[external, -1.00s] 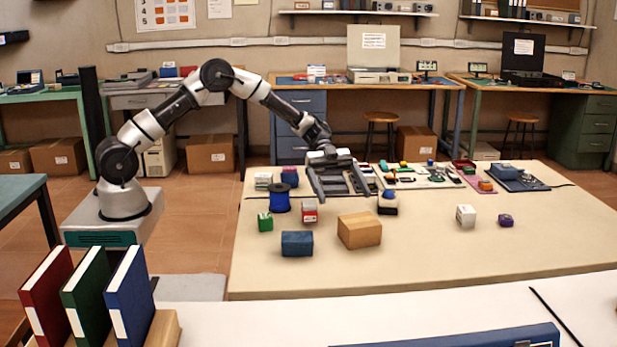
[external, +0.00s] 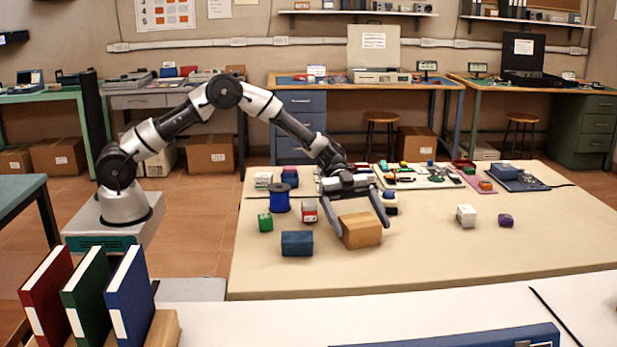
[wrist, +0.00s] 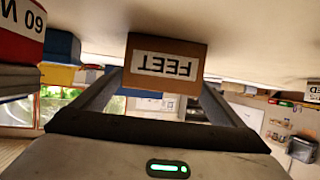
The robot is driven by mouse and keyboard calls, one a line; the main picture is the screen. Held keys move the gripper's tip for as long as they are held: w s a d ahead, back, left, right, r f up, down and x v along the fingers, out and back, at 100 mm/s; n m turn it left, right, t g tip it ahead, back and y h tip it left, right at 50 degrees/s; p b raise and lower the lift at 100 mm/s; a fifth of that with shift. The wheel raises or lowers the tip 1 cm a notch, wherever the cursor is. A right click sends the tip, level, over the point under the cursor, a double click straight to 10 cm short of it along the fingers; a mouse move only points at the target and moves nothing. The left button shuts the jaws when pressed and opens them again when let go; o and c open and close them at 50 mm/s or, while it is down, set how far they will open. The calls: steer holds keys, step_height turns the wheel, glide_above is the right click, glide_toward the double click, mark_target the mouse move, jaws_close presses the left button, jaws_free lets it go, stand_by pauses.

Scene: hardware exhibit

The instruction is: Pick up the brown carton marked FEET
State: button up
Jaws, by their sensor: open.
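The brown carton (external: 361,230) stands on the beige table in the external view. In the wrist view the carton (wrist: 140,50) shows upside down, with a white label reading FEET facing the camera. My gripper (external: 363,226) is open and low over the table, with one finger at the carton's left side and the other at its right. In the wrist view my gripper's fingers (wrist: 160,88) reach toward the carton's two sides. I cannot tell whether either finger touches it. The carton rests on the table.
The table's front right is clear.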

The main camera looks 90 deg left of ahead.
steer(key=c, duration=1.3)
steer(key=shift+o, duration=0.2)
steer(key=shift+r, duration=0.1)
